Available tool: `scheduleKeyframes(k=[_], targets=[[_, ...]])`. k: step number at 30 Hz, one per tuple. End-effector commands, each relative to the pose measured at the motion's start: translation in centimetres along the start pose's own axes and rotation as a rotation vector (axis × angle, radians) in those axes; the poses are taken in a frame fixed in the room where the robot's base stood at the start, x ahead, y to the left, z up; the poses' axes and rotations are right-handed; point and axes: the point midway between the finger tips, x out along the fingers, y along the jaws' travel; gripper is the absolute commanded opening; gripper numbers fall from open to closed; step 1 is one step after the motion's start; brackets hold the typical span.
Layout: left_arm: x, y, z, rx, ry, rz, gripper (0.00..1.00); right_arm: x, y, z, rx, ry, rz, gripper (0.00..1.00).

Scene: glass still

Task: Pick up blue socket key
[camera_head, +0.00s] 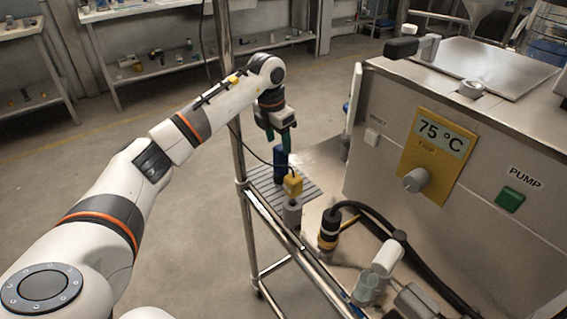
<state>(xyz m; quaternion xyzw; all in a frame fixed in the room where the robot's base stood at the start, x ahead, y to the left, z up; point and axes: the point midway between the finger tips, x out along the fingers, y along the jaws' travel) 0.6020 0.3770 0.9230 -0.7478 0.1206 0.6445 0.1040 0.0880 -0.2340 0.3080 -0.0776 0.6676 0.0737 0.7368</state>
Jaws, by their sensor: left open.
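The blue socket key (281,163) appears as a dark blue upright cylinder at the far end of the metal shelf, over a slatted grey tray (310,190). My left gripper (279,142) points down right above it, its dark green fingers open. The fingertips are at the top of the blue key; whether they straddle or touch it I cannot tell. The key's lower part is partly hidden behind a yellow block. My right gripper is out of view.
A yellow block (293,184) with a black cable stands close in front, with a grey cylinder (291,213) nearby. A black and yellow connector (329,229) with a thick hose is nearer. The steel machine (400,160) bounds the right; a cart post (238,150) stands left.

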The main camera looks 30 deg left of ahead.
Motion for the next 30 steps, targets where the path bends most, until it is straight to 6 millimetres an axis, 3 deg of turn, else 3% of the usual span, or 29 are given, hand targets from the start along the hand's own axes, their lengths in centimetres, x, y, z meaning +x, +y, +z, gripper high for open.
scheduleKeyframes(k=[5,13,21,28,30], targets=[[2.6,0.0,0.0,0.0,-0.001,0.002,0.56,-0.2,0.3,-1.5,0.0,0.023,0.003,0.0],[4.3,0.0,0.0,0.0,-0.001,0.002,0.56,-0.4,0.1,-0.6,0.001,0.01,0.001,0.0],[8.1,-0.2,-0.1,0.0,0.0,0.001,0.56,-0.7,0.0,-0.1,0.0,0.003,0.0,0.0],[8.5,-0.2,-0.1,0.0,0.002,0.0,0.56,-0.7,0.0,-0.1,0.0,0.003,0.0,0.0],[8.4,-0.3,-0.1,0.0,0.002,0.0,0.47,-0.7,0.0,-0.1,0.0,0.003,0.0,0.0]])
